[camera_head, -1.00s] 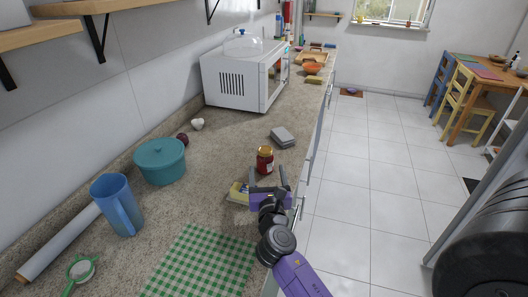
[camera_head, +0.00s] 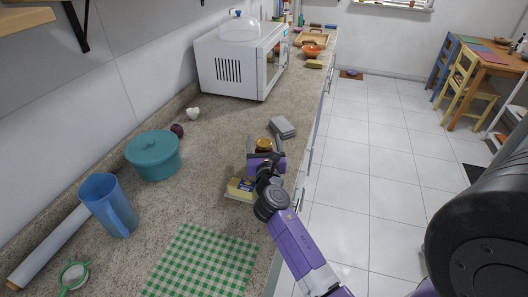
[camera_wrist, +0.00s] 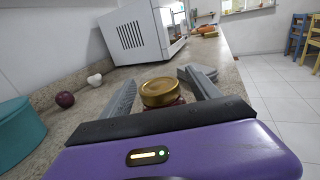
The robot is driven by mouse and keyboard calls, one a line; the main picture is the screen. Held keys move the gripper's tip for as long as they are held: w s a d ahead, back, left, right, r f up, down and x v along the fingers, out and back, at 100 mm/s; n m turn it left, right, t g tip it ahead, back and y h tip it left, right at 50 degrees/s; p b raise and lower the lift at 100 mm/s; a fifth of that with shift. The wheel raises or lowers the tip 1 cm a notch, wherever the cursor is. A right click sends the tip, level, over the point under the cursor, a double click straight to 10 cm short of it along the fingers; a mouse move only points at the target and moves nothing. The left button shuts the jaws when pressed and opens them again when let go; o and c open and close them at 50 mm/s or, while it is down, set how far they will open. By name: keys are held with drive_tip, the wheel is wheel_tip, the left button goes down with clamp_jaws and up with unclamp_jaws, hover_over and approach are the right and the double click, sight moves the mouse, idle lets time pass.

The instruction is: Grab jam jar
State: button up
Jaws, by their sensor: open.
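The jam jar (camera_head: 264,144) has a gold lid and stands upright on the speckled counter, mostly hidden behind my gripper in the head view. In the wrist view its gold lid (camera_wrist: 161,91) and a bit of red body below show between the two grey fingers. My gripper (camera_head: 265,149) is open, low over the counter, with one finger on each side of the jar. The wrist view also shows my gripper (camera_wrist: 163,84). I cannot tell whether either finger touches the jar.
A grey box-like item (camera_head: 283,127) lies just beyond the jar. A yellow packet (camera_head: 240,188) lies by my wrist. A teal pot (camera_head: 153,156), blue pitcher (camera_head: 109,205) and green checked cloth (camera_head: 205,262) are on the left. A white microwave (camera_head: 240,62) stands farther back.

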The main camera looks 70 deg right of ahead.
drive_tip(key=shift+x, duration=0.8)
drive_tip(key=shift+c, duration=0.4)
clamp_jaws()
drive_tip(key=shift+r, duration=0.1)
